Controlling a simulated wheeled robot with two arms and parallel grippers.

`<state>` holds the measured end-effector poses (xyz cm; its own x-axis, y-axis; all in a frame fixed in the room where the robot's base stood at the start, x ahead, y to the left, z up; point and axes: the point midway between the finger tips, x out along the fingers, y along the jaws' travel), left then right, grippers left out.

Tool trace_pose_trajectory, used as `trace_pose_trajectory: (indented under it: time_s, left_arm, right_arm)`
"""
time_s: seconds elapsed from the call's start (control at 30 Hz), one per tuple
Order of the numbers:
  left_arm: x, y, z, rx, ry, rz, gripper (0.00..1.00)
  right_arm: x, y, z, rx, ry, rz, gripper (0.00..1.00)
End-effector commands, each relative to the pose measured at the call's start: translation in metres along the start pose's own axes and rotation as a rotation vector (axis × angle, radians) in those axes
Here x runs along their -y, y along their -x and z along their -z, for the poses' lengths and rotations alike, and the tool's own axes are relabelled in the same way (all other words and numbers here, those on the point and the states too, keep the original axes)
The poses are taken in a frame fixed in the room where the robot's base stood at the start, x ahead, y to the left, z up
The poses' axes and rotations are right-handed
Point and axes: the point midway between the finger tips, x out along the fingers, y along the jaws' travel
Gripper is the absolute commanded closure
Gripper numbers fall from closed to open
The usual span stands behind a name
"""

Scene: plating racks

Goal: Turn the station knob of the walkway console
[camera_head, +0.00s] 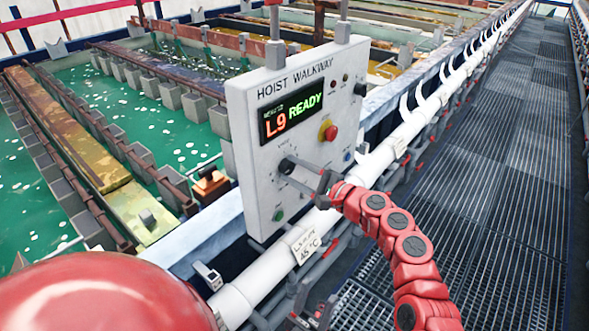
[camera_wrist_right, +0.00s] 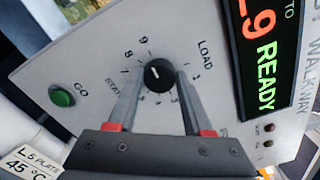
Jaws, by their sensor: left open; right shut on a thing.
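The walkway console (camera_head: 245,110) is a pale upright panel labelled HOIST WALKWAY. Its screen (camera_head: 291,110) reads L9 READY in red and green. The knob also shows in the head view (camera_head: 286,166). My right gripper (camera_wrist_right: 159,82) has one grey finger on each side of the knob and is shut on it; in the head view it reaches in from the right (camera_head: 305,178). My left gripper (camera_head: 308,308) is low in the head view, open, below the console.
A green GO button (camera_wrist_right: 62,97) lies beside the knob. A red-and-yellow button (camera_head: 327,130) is higher on the panel. A white pipe (camera_head: 250,290) runs below the console. Green tanks (camera_head: 180,130) lie left; a grated walkway (camera_head: 480,200) lies right, clear.

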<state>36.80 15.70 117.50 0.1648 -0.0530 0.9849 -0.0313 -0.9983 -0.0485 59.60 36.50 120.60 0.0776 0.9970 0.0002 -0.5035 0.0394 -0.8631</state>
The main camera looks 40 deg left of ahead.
Motion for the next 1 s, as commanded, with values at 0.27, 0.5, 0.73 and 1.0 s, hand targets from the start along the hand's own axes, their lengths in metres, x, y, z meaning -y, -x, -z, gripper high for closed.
trace_pose_trajectory:
  time_s: [0.27,0.5,0.73,1.0]
  left_arm:
    - [0.0000,-0.0006,0.0001,0.000,0.000,0.000,0.50]
    - [0.0000,-0.0006,0.0001,0.000,0.000,0.000,0.50]
    - [0.0000,-0.0005,0.0001,0.000,0.000,0.000,0.50]
    - [0.0000,-0.0001,0.0000,0.000,0.000,0.000,0.50]
  right_arm:
    - [0.0004,0.0005,0.0008,-0.002,-0.010,0.001,1.00]
    - [0.0002,0.0004,0.0009,-0.002,-0.010,0.001,0.41]
    - [0.0001,0.0002,0.0005,-0.001,-0.009,0.000,0.20]
    - [-0.0004,0.0046,0.0017,-0.002,-0.009,0.001,0.20]
